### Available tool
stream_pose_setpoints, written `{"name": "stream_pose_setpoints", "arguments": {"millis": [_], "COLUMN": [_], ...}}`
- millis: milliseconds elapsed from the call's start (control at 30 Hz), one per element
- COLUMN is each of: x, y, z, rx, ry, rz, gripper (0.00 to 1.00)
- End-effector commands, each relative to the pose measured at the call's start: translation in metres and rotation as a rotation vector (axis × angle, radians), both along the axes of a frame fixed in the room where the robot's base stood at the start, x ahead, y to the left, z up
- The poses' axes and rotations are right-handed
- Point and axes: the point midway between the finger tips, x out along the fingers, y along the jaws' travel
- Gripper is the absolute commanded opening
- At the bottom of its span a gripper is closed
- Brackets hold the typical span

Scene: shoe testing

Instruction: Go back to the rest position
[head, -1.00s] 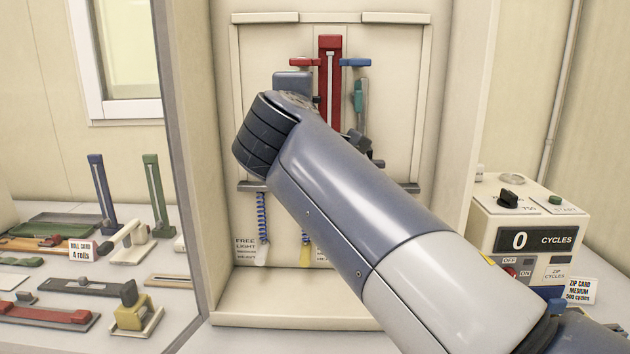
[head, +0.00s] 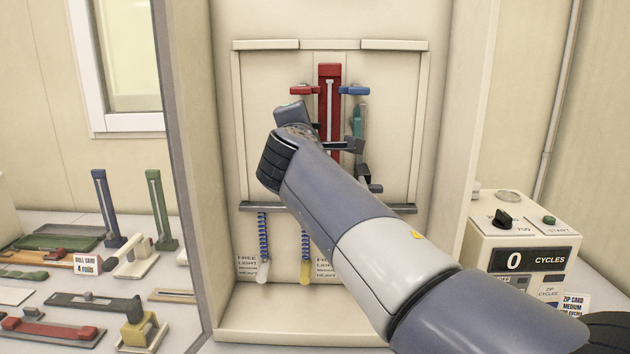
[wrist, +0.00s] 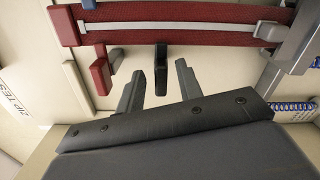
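My arm (head: 340,205) reaches across the head view from the lower right towards the test cabinet. My gripper (head: 364,165) shows partly behind the arm, in front of the cabinet's back panel. In the wrist view my gripper (wrist: 159,70) has its two grey fingers apart. A small black piece (wrist: 160,71) appears between the fingertips, with a gap on each side; I cannot tell how far behind them it is. The red zip fixture (head: 329,72) is upright on the panel, with a red clamp (head: 304,91) and a blue clamp (head: 354,91) at its sides.
The cycle counter box (head: 525,245) reads 0 at right, with a zip card (head: 574,304) beside it. Blue (head: 263,240) and yellow (head: 305,262) hanging pieces are below the cabinet's rail. Several zip samples and a roll card (head: 87,264) lie on the left table. The cabinet floor (head: 290,310) is clear.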

Motion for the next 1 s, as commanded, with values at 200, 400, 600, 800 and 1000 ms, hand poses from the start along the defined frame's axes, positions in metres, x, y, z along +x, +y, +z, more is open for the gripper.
{"name": "stream_pose_setpoints", "arguments": {"millis": [200, 400, 600, 800, 1000], "x": [-0.0003, -0.0004, -0.0003, -0.0004, -0.0004], "y": [0.0007, 0.0010, 0.0015, 0.0021, 0.0029], "z": [0.0057, 0.0063, 0.0073, 0.0075, 0.0079], "rx": [-0.214, -0.403, -0.586, -0.760, -0.924], "ry": [0.009, 0.015, 0.020, 0.026, 0.032], "rz": [0.002, 0.001, 0.001, 0.001, 0.001], "gripper": [0.35, 0.35, 0.35, 0.35, 0.35]}}
